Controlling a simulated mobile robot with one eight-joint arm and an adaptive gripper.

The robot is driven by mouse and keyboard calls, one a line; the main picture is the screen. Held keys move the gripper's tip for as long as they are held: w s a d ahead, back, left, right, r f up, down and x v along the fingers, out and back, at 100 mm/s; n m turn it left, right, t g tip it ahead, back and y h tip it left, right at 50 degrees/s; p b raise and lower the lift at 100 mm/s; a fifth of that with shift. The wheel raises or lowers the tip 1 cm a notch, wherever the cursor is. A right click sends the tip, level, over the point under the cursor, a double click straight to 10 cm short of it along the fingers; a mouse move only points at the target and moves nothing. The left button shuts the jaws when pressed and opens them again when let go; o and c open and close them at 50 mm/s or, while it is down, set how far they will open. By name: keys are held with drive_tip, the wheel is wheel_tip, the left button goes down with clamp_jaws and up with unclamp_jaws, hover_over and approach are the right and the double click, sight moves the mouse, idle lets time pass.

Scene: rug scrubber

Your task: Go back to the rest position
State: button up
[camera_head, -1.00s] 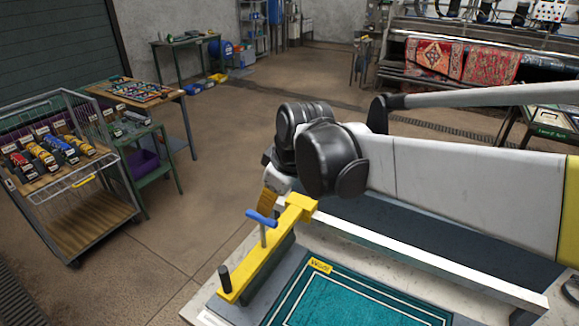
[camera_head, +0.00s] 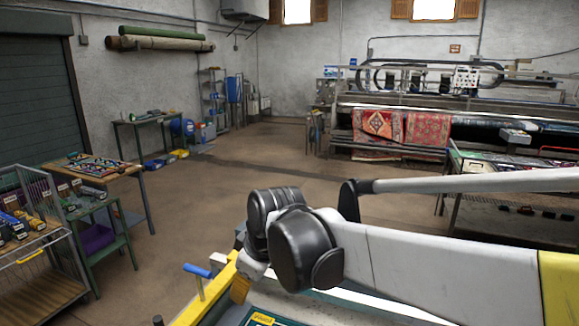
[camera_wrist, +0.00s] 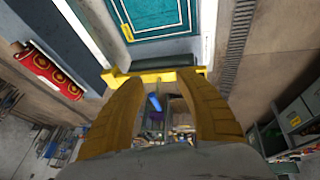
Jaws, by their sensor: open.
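My gripper (camera_wrist: 156,80) is open in the wrist view, its two yellow fingers spread apart with nothing seen held between them. A yellow bar (camera_wrist: 160,76) with a blue handle (camera_wrist: 154,102) lies just past the fingertips; I cannot tell whether they touch it. In the head view one yellow finger (camera_head: 240,289) shows beside the yellow bar (camera_head: 205,303) and its blue T-handle (camera_head: 197,271). My arm reaches in from the right and hides the rest of the gripper.
A cart (camera_head: 42,285) and a green table (camera_head: 100,240) stand at the left. Red rugs (camera_head: 427,128) hang on a machine at the back. The middle floor (camera_head: 215,195) is clear.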

drive_tip(key=s+d+f+m+t+h+b, duration=0.1)
drive_tip(key=s+d+f+m+b, duration=0.2)
drive_tip(key=d, duration=0.6)
drive_tip(key=s+d+f+m+t+h+b, duration=0.1)
drive_tip(key=s+d+f+m+b, duration=0.3)
drive_tip(key=d, duration=0.5)
drive_tip(key=s+d+f+m+t+h+b, duration=0.1)
drive_tip(key=s+d+f+m+b, duration=0.2)
drive_tip(key=s+d+f+m, duration=0.3)
drive_tip(key=s+d+f, duration=0.1)
drive_tip(key=d, duration=0.2)
drive_tip(key=shift+s+f+b, duration=0.2)
drive_tip(key=shift+s+b, duration=0.05)
drive_tip(key=shift+b, duration=0.15)
